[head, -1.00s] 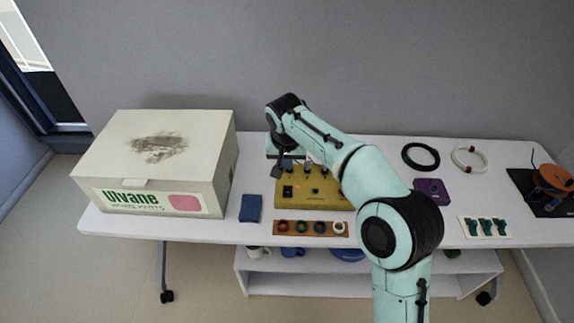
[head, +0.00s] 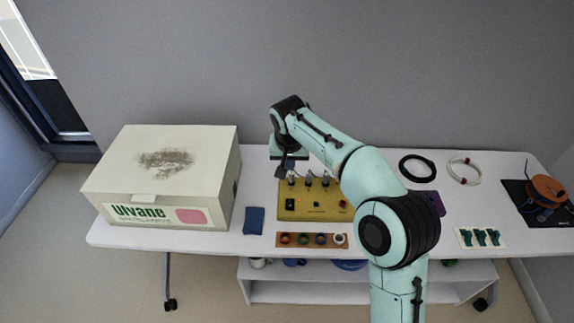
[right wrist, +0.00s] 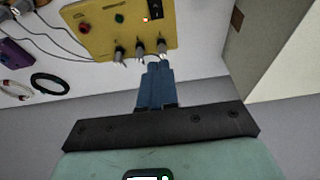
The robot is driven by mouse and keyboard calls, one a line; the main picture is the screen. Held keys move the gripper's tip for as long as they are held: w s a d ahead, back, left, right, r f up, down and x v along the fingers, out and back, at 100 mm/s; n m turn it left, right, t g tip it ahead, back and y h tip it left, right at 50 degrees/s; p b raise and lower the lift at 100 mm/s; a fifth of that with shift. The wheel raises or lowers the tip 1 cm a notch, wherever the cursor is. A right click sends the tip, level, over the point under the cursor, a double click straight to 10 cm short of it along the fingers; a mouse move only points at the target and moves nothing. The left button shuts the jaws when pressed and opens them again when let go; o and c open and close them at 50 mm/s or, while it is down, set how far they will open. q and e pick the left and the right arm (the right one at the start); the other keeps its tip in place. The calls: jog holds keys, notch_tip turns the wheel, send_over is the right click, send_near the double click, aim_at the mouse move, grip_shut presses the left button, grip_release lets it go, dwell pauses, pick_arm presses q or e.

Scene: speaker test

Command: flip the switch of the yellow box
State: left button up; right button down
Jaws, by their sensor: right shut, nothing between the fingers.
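The yellow box (head: 316,211) lies on the table in the middle of the head view, partly behind my right arm. Its black switch (head: 290,203) is at the left of its top face. The switch also shows at the top edge of the right wrist view (right wrist: 154,8). Three grey plugs (head: 308,180) stand along the box's back edge. My right gripper (right wrist: 155,66) is shut and empty, its blue fingers together close to the end plug (right wrist: 162,46); I cannot tell whether they touch. In the head view the gripper (head: 291,166) is by the box's back left corner. My left gripper is not in view.
A large carton (head: 160,178) stands at the left, with a dark blue block (head: 254,220) beside it. A brown strip with coloured rings (head: 312,241) lies in front of the box. Black (head: 417,168) and white (head: 463,171) cable coils and a purple box (head: 431,201) are at the right.

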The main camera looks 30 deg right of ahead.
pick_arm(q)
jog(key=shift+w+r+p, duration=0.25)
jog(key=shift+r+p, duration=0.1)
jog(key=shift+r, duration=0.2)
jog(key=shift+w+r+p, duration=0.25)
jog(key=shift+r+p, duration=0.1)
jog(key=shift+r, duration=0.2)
pick_arm(e)
jog(key=w+d+v, duration=0.1)
jog(key=v, duration=0.8)
jog(key=shift+a+r, duration=0.3)
jog(key=shift+r, duration=0.2)
